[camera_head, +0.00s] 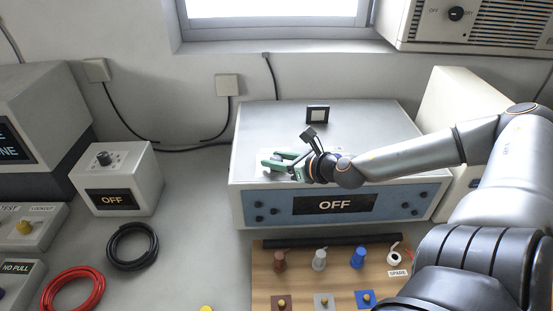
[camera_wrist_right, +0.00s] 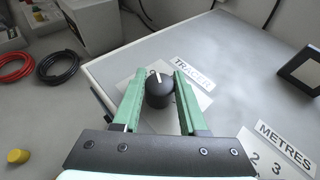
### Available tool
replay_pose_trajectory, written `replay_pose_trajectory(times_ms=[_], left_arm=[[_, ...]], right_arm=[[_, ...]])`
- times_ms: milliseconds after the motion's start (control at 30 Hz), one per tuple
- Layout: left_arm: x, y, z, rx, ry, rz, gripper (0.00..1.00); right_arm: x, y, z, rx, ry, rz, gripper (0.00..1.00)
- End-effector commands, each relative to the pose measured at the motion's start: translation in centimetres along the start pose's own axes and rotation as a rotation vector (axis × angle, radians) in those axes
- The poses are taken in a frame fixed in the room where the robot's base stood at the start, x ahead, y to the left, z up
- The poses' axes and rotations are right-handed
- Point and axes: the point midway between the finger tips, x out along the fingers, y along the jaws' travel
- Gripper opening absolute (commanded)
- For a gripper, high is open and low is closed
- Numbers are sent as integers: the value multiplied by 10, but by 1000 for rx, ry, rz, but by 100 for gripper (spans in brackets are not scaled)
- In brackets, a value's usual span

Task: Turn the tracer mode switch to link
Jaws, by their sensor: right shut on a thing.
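The tracer mode switch is a round black knob (camera_wrist_right: 159,90) with a white pointer line, beside a "TRACER" label (camera_wrist_right: 193,72) in the right wrist view. Its pointer is toward the far side; the position lettering is mostly hidden by the knob and fingers. It sits on top of the large grey box (camera_head: 345,125), whose front display (camera_head: 335,204) reads "OFF". My right gripper (camera_head: 275,162) has its green fingers on either side of the knob, shut on it. In the head view the fingers hide the knob. My left gripper is not in view.
A smaller box with a knob (camera_head: 104,158) and an "OFF" display stands at left. Black (camera_head: 132,246) and red (camera_head: 73,290) cable coils lie on the table. A wooden board (camera_head: 262,285) with coloured parts lies in front. A small black frame (camera_head: 318,114) stands on the box top.

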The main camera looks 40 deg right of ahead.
Motion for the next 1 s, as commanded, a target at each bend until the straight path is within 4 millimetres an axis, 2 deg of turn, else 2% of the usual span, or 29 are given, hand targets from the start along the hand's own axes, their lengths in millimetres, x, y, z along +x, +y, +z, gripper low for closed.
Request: replay_pose_trajectory(times_ms=[567,867,1000], left_arm=[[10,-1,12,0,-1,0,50],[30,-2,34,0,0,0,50],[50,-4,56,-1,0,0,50]], right_arm=[[1,1,-1,27,-2,-65,0],[2,2,-5,77,-1,-195,0],[4,3,-9,118,-2,-299,0]])
